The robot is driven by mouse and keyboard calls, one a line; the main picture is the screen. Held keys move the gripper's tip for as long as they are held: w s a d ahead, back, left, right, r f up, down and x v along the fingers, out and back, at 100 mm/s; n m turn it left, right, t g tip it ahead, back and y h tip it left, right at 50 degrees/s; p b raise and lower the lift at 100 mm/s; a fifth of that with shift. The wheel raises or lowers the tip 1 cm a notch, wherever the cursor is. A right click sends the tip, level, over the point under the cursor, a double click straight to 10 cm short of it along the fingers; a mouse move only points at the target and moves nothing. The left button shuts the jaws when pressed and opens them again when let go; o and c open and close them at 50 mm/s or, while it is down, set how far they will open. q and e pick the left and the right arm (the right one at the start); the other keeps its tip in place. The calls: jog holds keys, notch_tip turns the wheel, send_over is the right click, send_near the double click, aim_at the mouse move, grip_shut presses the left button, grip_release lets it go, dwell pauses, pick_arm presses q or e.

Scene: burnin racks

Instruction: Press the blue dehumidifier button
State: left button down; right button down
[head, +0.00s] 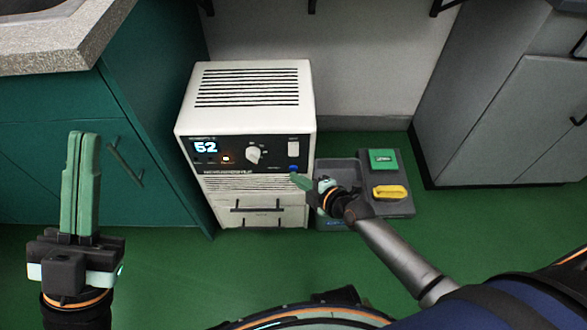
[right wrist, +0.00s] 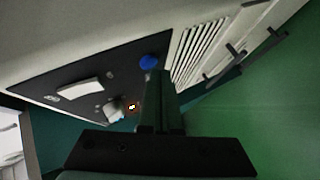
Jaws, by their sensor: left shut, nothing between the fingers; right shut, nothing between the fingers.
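The white dehumidifier (head: 255,85) stands on the green floor with a black control panel (head: 229,158). Its display reads 52 and an orange light glows below. The blue button (head: 293,169) is at the panel's lower right; it also shows in the right wrist view (right wrist: 149,62). My right gripper (head: 295,178) is shut, its fingertips just below the blue button in the head view. In the right wrist view the fingers (right wrist: 160,75) point at the panel beside the button; I cannot tell whether they touch it. My left gripper (head: 84,136) is shut and empty, raised at the left.
A dark grey tray (head: 398,209) with a green item (head: 383,160) and a yellow item (head: 390,192) lies right of the dehumidifier. Teal cabinets (head: 60,150) stand at the left, a grey cabinet (head: 500,120) at the right. Green floor is clear in front.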

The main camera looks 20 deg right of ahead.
jog(key=shift+w+d, duration=0.15)
jog(key=shift+w, duration=0.3)
dwell(0.9)
jog(key=shift+s, duration=0.1)
jog(key=shift+s+a, duration=0.25)
jog(key=shift+s, duration=0.45)
jog(key=s+p, duration=0.1)
jog(key=s, duration=0.1)
jog(key=s+a+p, duration=0.1)
jog(key=s+p, duration=0.1)
jog(key=shift+s+a, duration=0.2)
jog(key=shift+s, duration=0.2)
jog(key=shift+r, duration=0.1)
dwell(0.5)
